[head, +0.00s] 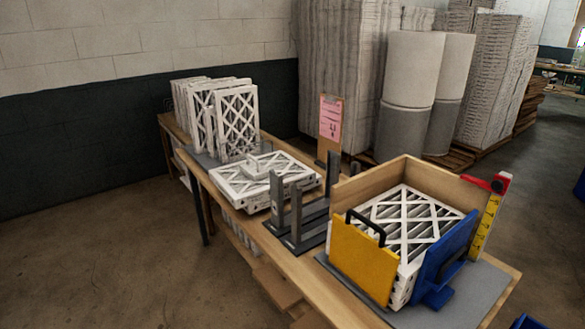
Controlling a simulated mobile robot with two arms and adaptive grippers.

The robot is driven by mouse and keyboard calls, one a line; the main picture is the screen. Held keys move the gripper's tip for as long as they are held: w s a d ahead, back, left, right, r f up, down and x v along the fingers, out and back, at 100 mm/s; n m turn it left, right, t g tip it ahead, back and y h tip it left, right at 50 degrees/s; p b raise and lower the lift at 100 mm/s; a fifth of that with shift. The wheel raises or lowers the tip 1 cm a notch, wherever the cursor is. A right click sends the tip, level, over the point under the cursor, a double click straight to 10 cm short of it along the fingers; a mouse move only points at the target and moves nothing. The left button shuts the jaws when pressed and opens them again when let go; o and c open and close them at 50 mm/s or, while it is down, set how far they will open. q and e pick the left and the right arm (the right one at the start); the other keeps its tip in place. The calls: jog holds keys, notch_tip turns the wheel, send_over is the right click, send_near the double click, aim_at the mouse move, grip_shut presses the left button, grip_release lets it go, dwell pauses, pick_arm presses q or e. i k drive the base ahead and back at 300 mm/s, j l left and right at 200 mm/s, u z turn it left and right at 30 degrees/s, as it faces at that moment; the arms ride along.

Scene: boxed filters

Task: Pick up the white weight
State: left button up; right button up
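No object is plainly recognizable as a white weight. A small pale piece (258,165) on top of the flat white filters (240,190) might be it, but it is too small to tell. More white filters (237,118) stand upright in a row at the far left end of the bench. A stack of white filters (405,222) lies in the wooden-walled box at the near right end. Neither of my grippers is in view.
The long wooden bench (222,212) holds grey upright posts (296,212), a yellow panel with a black handle (362,262), a blue bracket (445,255) and a yellow tape measure (486,225). A pink sheet on a clipboard (330,118) stands behind. The floor at left is clear.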

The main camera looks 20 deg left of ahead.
aim_at(254, 169)
jog(key=i+j+z, duration=0.1)
jog(key=j+z, duration=0.3)
jog(key=j, duration=0.35)
jog(key=j+z, duration=0.45)
jog(key=j, duration=0.35)
